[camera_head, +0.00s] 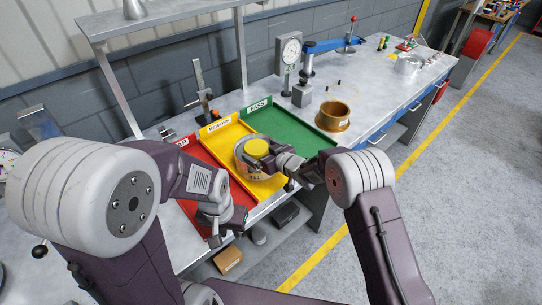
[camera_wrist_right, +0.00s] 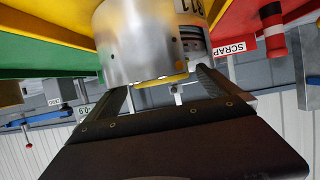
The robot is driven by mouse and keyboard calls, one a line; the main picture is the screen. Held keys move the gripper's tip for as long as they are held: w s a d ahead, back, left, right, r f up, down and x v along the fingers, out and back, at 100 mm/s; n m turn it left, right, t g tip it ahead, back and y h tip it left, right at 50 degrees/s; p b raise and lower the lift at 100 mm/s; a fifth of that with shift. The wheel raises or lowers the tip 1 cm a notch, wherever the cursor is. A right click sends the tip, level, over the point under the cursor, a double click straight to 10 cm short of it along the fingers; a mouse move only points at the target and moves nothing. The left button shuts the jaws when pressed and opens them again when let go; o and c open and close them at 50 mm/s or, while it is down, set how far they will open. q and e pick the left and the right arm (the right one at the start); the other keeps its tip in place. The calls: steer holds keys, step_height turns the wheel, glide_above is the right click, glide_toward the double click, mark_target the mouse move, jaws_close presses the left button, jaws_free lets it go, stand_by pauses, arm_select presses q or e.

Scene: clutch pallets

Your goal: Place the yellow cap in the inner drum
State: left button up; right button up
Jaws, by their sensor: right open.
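The yellow cap (camera_head: 257,147) sits at the top of a silver drum (camera_head: 242,168) in the yellow tray. In the right wrist view, the cap (camera_wrist_right: 162,81) shows as a thin yellow strip at the end of the silver drum (camera_wrist_right: 138,45). I cannot tell how deep it sits. My right gripper (camera_head: 272,164) is beside the cap at the drum's top. In its wrist view, its fingers (camera_wrist_right: 168,90) are apart, on either side of the cap. My left gripper (camera_head: 223,238) is low over the red tray's front end, away from the drum; its jaws are unclear.
The yellow tray (camera_head: 222,137) lies between the red tray (camera_head: 196,150) and the green tray (camera_head: 290,128). A brown ring-shaped drum (camera_head: 333,117) stands at the green tray's right. A dial gauge stand (camera_head: 289,55) and a blue-armed press (camera_head: 322,46) stand behind.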

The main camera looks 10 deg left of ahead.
steer(key=b+v, duration=0.1)
steer(key=v, duration=0.9)
steer(key=shift+s+d+r, duration=0.1)
steer(key=shift+d, duration=0.05)
steer(key=s+d+f+m+g+h, duration=0.1)
steer(key=s+d+f+m+h, duration=0.15)
steer(key=d, duration=0.45)
steer(key=s+d+f+m+g+h, duration=0.1)
steer(key=s+d+m+h, duration=0.15)
steer(key=d, duration=0.55)
steer(key=s+d+f+m+g+h, duration=0.1)
steer(key=s+d+m+h, duration=0.2)
steer(key=d, duration=0.4)
steer(key=s+d+g, duration=0.2)
steer(key=s, duration=0.6)
steer(key=s+d+f+m+g+h, duration=0.1)
steer(key=s+d+g, duration=0.1)
steer(key=s, duration=0.6)
steer(key=shift+d+f+m+g+h, duration=0.3)
steer(key=shift+f+g, duration=0.05)
steer(key=shift+g, duration=0.15)
